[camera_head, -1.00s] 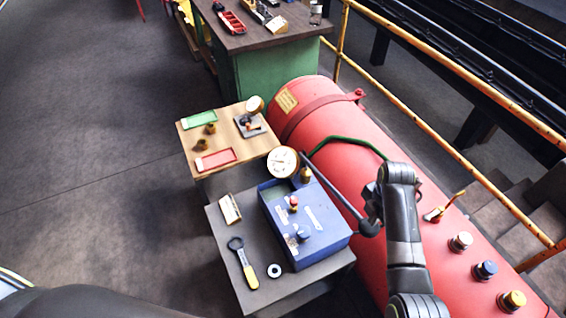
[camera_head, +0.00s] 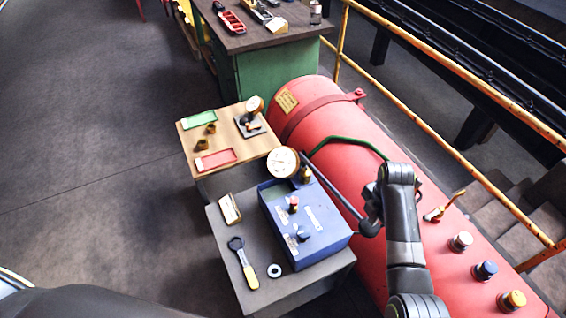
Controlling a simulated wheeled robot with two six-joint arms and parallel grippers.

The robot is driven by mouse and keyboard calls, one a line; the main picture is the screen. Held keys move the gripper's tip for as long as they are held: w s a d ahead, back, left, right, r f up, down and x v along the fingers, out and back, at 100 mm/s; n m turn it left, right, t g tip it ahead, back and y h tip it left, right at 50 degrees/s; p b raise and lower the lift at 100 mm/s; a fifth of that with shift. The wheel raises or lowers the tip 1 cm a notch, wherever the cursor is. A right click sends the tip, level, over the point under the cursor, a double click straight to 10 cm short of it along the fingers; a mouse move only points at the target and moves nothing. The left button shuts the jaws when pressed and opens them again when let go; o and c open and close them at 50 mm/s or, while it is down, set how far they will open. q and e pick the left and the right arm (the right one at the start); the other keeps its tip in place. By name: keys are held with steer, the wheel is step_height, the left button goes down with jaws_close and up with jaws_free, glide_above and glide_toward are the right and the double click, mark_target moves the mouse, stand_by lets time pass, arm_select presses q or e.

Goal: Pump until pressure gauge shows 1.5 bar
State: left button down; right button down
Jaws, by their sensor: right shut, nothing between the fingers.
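The blue pump box (camera_head: 318,248) stands on a grey table beside the red boiler. A round white pressure gauge (camera_head: 283,162) rises at its back left corner; its needle is too small to read. A dark pump lever (camera_head: 335,188) slants from the back of the box down to the right, ending in a round black knob (camera_head: 369,228). My right gripper (camera_head: 372,214) is at the lever's knob end, shut and holding nothing; my wrist partly hides its fingers, and I cannot tell whether it touches the lever. My left gripper is not in view.
The left floor is clear.

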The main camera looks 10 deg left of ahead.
mark_target(368, 229)
steer(key=shift+f+b, duration=0.4)
steer(key=shift+f, duration=0.75)
step_height(368, 229, down, 14)
steer(key=b, duration=0.8)
step_height(368, 229, up, 10)
steer(key=p, duration=1)
steer(key=shift+f, duration=0.25)
step_height(368, 229, up, 6)
steer(key=shift+w+f, duration=0.1)
steer(key=shift+r, duration=0.5)
